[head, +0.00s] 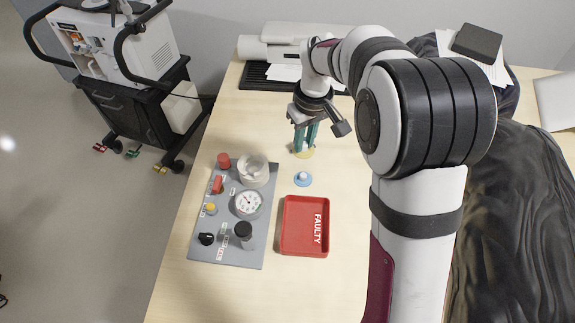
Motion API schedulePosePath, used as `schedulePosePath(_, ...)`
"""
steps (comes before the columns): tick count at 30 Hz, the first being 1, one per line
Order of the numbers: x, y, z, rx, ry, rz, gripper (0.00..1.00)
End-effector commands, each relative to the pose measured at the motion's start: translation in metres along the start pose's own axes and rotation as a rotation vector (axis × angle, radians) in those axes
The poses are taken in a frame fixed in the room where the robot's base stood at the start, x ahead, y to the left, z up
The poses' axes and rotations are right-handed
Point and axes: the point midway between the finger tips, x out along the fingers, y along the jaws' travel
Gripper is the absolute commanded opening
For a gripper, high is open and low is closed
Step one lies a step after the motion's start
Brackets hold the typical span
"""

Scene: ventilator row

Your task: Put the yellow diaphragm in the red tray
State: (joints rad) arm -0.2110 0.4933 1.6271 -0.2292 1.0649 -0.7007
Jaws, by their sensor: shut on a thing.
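The yellow diaphragm (304,153) is at the fingertips of my gripper (304,144), towards the back of the wooden table. My gripper points down with its green fingers shut on the diaphragm, which is partly hidden by them. I cannot tell whether the diaphragm touches the table. The red tray (304,252), marked FAULTY, lies nearer the front, below my gripper in the picture, and looks empty.
A small blue disc with a white top (303,179) lies between my gripper and the tray. A grey panel (226,250) with knobs and a gauge is left of the tray. Dark cloth (515,220) covers the right side. A black keyboard-like item (258,77) lies at the back.

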Motion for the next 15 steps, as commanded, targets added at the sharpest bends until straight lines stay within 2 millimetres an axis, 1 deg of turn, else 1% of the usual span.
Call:
schedulePosePath(2, -0.003, 0.01, 0.024, 0.0, -0.001, -0.001, 0.0)
schedulePosePath(3, -0.004, 0.015, 0.039, -0.001, -0.002, -0.003, 0.0)
schedulePosePath(5, -0.005, 0.021, 0.065, -0.005, -0.002, -0.004, 0.0)
schedulePosePath(6, -0.005, 0.024, 0.083, -0.008, -0.001, -0.004, 0.0)
schedulePosePath(8, -0.005, 0.026, 0.111, -0.01, 0.0, -0.004, 0.0)
schedulePosePath(9, -0.005, 0.026, 0.129, -0.012, 0.001, -0.004, 0.0)
schedulePosePath(12, -0.003, 0.023, 0.166, -0.016, 0.002, -0.002, 0.0)
schedulePosePath(15, 0.0, 0.018, 0.184, -0.022, 0.002, -0.002, 0.0)
